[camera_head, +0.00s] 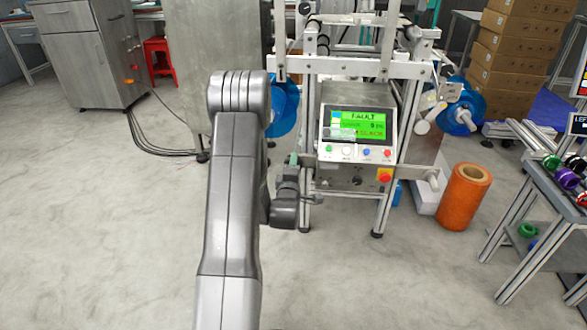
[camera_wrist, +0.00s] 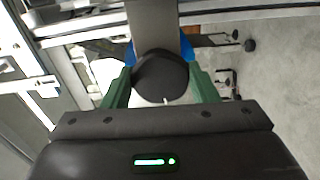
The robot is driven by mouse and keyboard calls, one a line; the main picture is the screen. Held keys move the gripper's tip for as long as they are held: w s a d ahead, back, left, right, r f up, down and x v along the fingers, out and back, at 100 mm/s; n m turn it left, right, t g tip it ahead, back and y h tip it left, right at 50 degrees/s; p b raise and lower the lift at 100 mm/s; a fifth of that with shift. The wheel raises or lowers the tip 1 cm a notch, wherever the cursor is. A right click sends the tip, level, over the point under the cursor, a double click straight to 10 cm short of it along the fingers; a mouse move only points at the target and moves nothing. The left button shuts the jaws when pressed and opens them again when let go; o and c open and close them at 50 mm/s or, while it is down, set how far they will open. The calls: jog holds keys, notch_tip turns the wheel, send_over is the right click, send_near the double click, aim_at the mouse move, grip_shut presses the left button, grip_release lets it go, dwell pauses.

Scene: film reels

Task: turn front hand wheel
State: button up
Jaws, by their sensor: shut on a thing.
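The hand wheel (camera_wrist: 160,80) is a dark round knob in the middle of the wrist view, in front of a grey upright part. My gripper (camera_wrist: 159,52) has green fingers with blue tips, one on each side of the wheel, and is shut on it. A small light mark shows on the wheel's lower rim. In the head view my gripper (camera_head: 293,160) is at the left front of the machine (camera_head: 345,95), beside its control panel. The wheel itself cannot be made out there behind my gripper and arm.
The panel screen (camera_head: 358,126) is green and reads FAULT. An orange roll (camera_head: 465,197) stands on the floor to the right, near a side table (camera_head: 545,180) with spools. The floor in front is clear.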

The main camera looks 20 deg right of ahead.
jog(key=shift+f, duration=0.1)
jog(key=o, duration=1)
jog(key=shift+c, duration=0.2)
jog(key=p+v, duration=0.2)
jog(key=v, duration=1.2)
jog(key=shift+d, duration=0.1)
